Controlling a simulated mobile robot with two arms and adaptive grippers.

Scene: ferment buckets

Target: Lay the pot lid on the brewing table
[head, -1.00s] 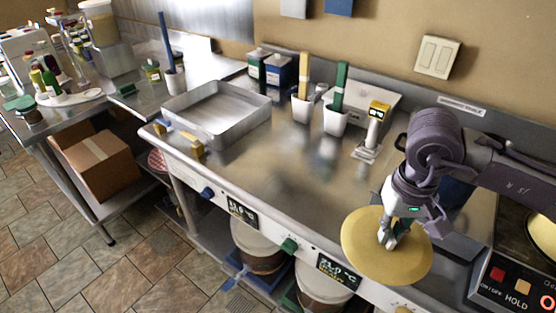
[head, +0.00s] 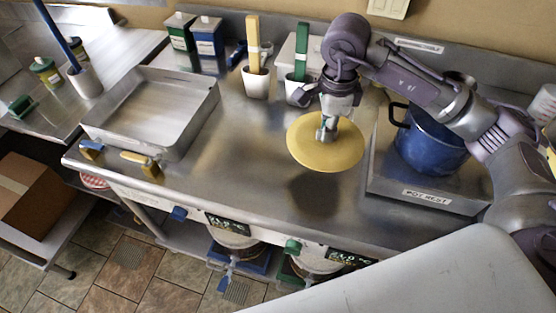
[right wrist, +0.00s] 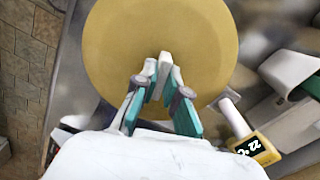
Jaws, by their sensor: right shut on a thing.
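The pot lid (head: 325,152) is a round yellow disc with a small knob on top. My right gripper (head: 327,128) is shut on its knob and holds it about level above the steel brewing table (head: 240,150), with a dark shadow under it. In the right wrist view, the gripper fingers (right wrist: 160,82) close on the knob at the middle of the lid (right wrist: 160,40). A gap between lid and table seems to show. My left gripper is not in view.
A blue pot (head: 432,140) stands on the pot rest (head: 425,192) at the right. A steel tray (head: 150,115) sits at the left. White cups (head: 256,85) with coloured handles stand at the back. The table's middle, left of the lid, is clear.

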